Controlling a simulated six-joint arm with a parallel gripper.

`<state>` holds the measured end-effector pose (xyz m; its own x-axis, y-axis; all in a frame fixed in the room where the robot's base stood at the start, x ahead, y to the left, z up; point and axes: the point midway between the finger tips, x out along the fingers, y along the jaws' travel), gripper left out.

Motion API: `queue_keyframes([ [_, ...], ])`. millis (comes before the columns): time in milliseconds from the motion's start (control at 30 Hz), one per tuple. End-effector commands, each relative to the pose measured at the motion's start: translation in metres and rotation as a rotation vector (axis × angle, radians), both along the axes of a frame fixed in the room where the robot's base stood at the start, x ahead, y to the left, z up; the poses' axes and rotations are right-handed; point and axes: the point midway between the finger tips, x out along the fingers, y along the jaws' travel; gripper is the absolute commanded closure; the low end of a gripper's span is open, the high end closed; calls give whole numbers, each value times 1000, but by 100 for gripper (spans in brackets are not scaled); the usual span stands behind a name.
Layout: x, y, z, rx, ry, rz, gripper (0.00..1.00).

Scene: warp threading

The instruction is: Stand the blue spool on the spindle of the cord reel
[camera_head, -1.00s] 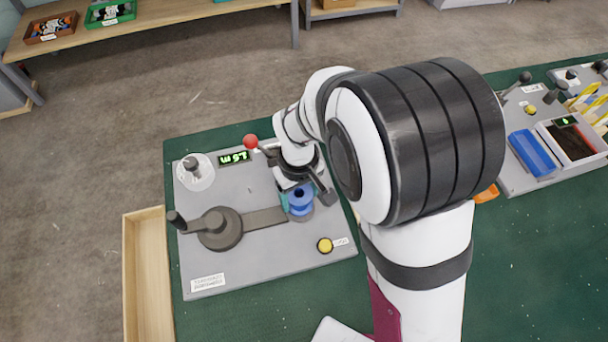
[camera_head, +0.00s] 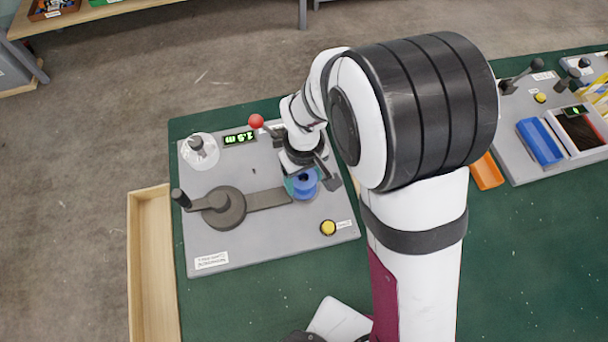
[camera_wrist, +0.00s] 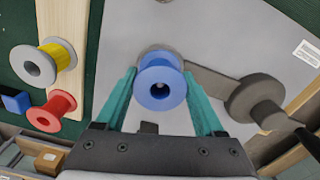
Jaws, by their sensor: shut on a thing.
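The blue spool (camera_head: 305,184) is between the teal fingers of my gripper (camera_head: 303,182), over the right end of the flat bar on the cord reel (camera_head: 225,255). In the wrist view the gripper (camera_wrist: 160,100) has one finger on each side of the spool (camera_wrist: 160,86) and is shut on it. The spool's open bore faces the wrist camera. A grey round part (camera_wrist: 152,50) shows partly behind the spool. The spindle itself is hidden, so I cannot tell whether the spool is around it. The reel's dark crank hub (camera_head: 222,208) is left of the spool.
A red-knobbed lever (camera_head: 256,122) stands near my wrist, and a yellow button (camera_head: 328,228) is at lower right. A wooden tray (camera_head: 137,265) lies left. The wrist view shows a yellow spool (camera_wrist: 58,62) and a red spool (camera_wrist: 55,108).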

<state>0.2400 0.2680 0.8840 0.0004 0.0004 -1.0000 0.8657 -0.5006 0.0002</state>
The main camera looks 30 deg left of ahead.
Motion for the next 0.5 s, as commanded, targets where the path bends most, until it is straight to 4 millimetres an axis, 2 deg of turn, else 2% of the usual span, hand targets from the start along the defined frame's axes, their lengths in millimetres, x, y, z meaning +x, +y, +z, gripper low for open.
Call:
queue_keyframes([
  [167,0,0,-1,0,0,0,70],
  [200,0,0,-1,0,0,0,26],
  [333,0,0,-1,0,0,0,3],
  [367,0,0,-1,0,0,0,0],
  [500,0,0,-1,0,0,0,0],
])
